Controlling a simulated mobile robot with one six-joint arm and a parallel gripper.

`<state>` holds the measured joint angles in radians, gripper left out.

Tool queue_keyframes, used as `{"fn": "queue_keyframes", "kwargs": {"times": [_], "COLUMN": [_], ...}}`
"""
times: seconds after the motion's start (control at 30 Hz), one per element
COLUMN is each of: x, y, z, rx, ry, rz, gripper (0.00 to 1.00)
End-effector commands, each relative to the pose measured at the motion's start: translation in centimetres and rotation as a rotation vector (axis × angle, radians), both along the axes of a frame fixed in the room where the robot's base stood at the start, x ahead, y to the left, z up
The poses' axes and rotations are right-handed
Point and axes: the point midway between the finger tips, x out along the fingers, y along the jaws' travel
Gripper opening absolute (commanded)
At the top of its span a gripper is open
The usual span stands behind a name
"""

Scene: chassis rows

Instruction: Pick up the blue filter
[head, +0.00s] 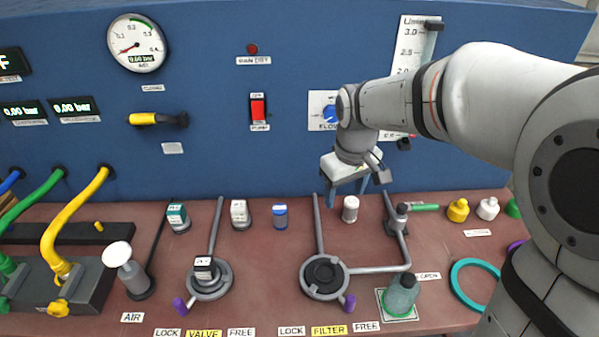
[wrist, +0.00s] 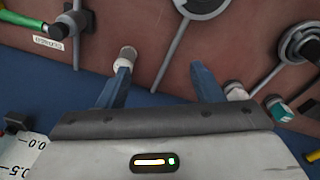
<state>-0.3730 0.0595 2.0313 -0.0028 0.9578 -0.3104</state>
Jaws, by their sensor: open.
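The blue filter (head: 280,216) is a small blue cylinder with a pale band, standing upright on the reddish-brown deck near the blue panel in the head view. A white block-topped part (head: 240,214) stands to its left and a white cylinder (head: 350,209) to its right. My gripper (head: 362,178) is above and to the right of the blue filter, near the panel, apart from it. In the wrist view its two fingers (wrist: 160,78) are spread with nothing between them. I cannot make out the blue filter there; a finger or the gripper body may hide it.
A round filter housing (head: 325,277) with a purple-ended lever and a pipe stands in front. A valve (head: 208,278) is left of it. A lever post with a green handle (head: 424,207) stands right of the white cylinder. The panel (head: 220,130) rises close behind.

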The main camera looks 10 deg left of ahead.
Motion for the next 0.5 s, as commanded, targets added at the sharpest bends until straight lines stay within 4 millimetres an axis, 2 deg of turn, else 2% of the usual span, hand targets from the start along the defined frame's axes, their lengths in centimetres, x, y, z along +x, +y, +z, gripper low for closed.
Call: {"fn": "queue_keyframes", "kwargs": {"times": [0.03,0.2,0.33,0.4,0.5], "x": [1.3,3.6,4.2,4.3,4.4], "y": [2.8,10.3,14.2,15.5,16.4], "z": [-1.5,-4.8,-6.8,-7.5,-8.2], "rx": [-0.010,-0.034,-0.046,-0.050,-0.052], "ry": [0.018,0.054,0.070,0.074,0.078], "rz": [0.084,0.312,0.426,0.462,0.489], "gripper": [0.60,0.60,0.60,0.60,0.60]}}
